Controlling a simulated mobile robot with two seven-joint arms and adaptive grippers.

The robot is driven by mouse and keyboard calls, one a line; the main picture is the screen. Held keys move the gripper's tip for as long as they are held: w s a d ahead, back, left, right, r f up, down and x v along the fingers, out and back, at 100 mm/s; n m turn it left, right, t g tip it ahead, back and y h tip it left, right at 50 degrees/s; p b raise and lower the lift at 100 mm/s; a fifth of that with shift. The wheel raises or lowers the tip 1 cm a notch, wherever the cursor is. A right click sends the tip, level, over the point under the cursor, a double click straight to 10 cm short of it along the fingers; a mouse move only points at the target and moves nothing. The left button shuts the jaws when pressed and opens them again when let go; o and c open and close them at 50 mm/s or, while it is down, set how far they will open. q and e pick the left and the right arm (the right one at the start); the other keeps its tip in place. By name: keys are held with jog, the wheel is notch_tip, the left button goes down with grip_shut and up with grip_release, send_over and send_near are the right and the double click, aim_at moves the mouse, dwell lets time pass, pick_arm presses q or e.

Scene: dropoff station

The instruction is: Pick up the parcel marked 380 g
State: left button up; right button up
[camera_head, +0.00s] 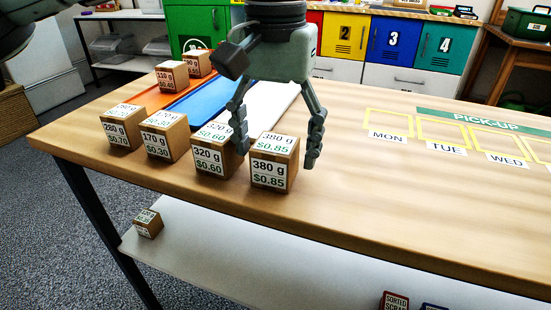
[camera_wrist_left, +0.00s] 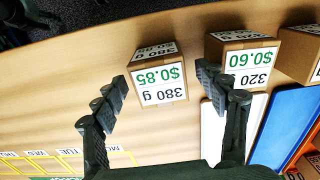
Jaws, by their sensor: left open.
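The parcel marked 380 g and $0.85 (camera_head: 270,172) is a small brown box upright near the table's front edge. It also shows in the left wrist view (camera_wrist_left: 158,77). My left gripper (camera_head: 277,152) is open above and around this parcel, one finger at its left and one at its right. In the left wrist view the gripper (camera_wrist_left: 165,88) shows its fingers apart, with the parcel beyond and between the fingertips. The left finger is in the narrow space by the parcel marked 320 g (camera_head: 209,158); whether it touches is unclear. My right gripper is not in view.
Parcels marked 170 g (camera_head: 160,143) and 260 g (camera_head: 118,133) stand further left in the row. Parcels marked 110 g (camera_head: 171,77) and another stand behind. A blue mat (camera_head: 205,98) lies behind the row. The table (camera_head: 400,200) is clear to the right, before the pick-up squares.

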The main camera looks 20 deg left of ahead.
pick_arm(q)
jog(key=shift+c, duration=0.4)
jog(key=c, duration=1.4)
jog(key=shift+c, duration=0.5)
jog(key=shift+r, duration=0.15)
